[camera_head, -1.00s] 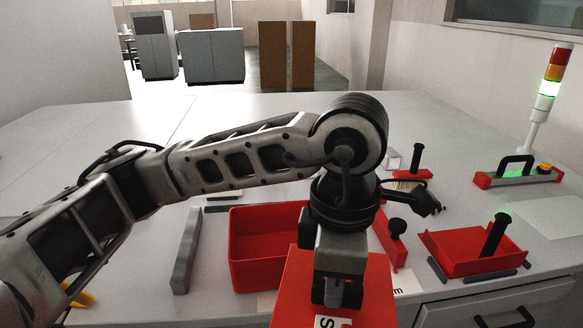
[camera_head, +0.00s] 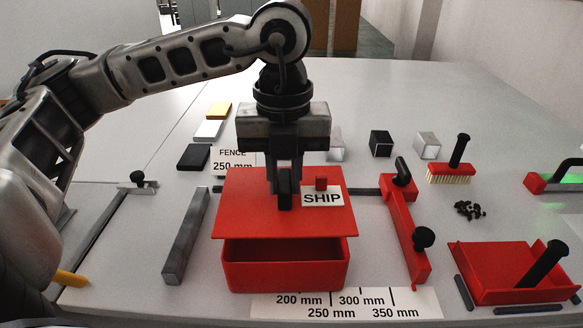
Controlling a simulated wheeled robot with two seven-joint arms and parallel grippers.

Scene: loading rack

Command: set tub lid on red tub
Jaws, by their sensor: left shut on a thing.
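The tub lid (camera_head: 245,213) is a flat red plate with a white SHIP label (camera_head: 322,198) and a small red block on top. My left gripper (camera_head: 285,190) points down and is shut on the tub lid near its middle; the grasped part is mostly hidden by the fingers. The red tub (camera_head: 285,273) stands on the table below the lid. The lid covers most of the tub opening, but a dark strip of its inside shows under the lid's front edge. The lid looks raised above the rim. My right gripper is out of view.
A grey bar (camera_head: 186,235) lies left of the tub and a red clamp-like tool (camera_head: 405,225) right of it. A ruler strip (camera_head: 345,303) lies in front. A red dustpan (camera_head: 500,270), a brush (camera_head: 450,173) and small blocks stand around.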

